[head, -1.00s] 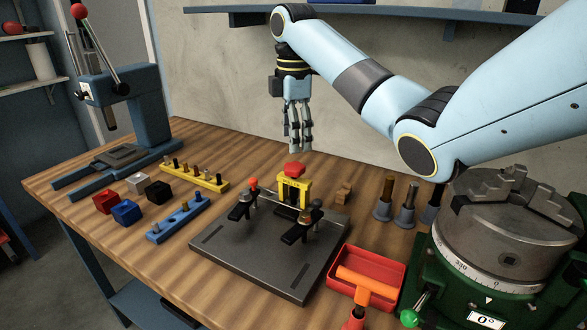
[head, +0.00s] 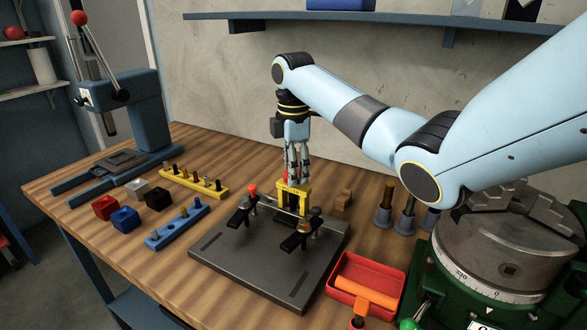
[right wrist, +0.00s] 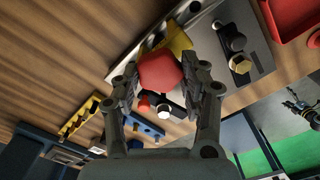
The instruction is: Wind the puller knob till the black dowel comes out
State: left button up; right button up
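The yellow puller (head: 295,188) stands at the back edge of a dark grey plate (head: 245,262). Its red knob (right wrist: 160,71) shows in the right wrist view between my right fingers. In the head view my right gripper (head: 299,180) points straight down over the puller and hides most of the knob. The fingers stand on both sides of the knob, close to it, with a spread like that before; whether the pads touch it is hard to tell. I cannot make out the black dowel at the puller. My left gripper is not in view.
Clamps with red and black tips (head: 303,234) stand on the plate. A red tray (head: 345,262) and a green-based rotary chuck (head: 505,260) stand right.

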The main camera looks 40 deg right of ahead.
jog(key=c, duration=0.4)
jog(key=shift+r+m+p, duration=0.2)
jog(key=shift+m+p, duration=0.3)
jog(key=shift+p, duration=0.45)
jog(key=shift+c, duration=0.2)
jog(key=m+p, duration=0.6)
jog(key=shift+p, duration=0.35)
jog(key=shift+m+p, duration=0.55)
jog(key=shift+m, duration=0.35)
jog(key=shift+f+m, duration=0.1)
jog(key=shift+m, duration=0.8)
jog(key=shift+m+p, duration=0.35)
jog(key=shift+m, duration=1.95)
jog(key=o, duration=1.2)
